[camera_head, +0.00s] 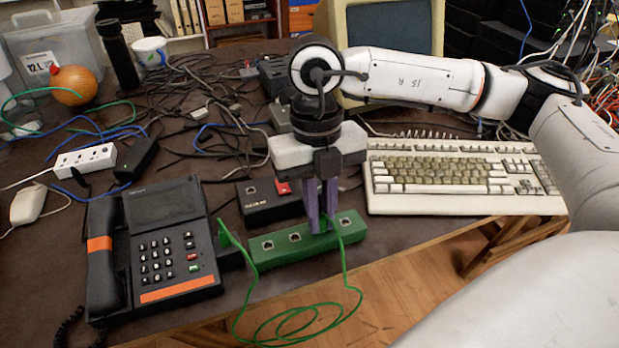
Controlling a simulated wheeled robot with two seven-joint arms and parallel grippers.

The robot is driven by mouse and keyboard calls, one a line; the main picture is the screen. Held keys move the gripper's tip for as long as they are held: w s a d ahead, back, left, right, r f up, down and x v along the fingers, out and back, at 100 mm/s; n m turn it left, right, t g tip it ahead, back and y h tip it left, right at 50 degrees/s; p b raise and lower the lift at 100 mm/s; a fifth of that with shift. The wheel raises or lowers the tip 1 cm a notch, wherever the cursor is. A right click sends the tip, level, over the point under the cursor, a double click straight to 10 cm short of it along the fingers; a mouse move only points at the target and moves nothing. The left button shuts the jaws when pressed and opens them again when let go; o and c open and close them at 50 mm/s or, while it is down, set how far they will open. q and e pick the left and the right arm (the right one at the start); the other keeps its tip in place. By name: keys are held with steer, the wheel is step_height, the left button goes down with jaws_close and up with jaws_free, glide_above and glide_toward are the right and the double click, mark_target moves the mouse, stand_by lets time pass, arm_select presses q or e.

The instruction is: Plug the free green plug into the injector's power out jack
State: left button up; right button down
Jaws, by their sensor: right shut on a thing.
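My right gripper (321,222) points down over the right part of a green block with jacks (272,258). Its purple fingers are shut on a small green plug (324,228), mostly hidden between them. I cannot tell if the plug touches the block. The plug's green cable (345,270) loops below the table's front edge and rises to the block's left end, beside the phone. A black box (262,207) with a jack and a red patch stands behind the block; it looks like the injector, but its lettering is too small to read. My left gripper is not in view.
A black desk phone (160,240) stands left of the block, a cream keyboard (450,182) to the right. Tangled cables, a white power strip (85,160) and a monitor (395,30) lie behind. The table's front edge is close to the block.

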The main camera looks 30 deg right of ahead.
steer(key=shift+r, duration=0.15)
steer(key=shift+r+p, duration=1.4)
steer(key=shift+r, duration=0.55)
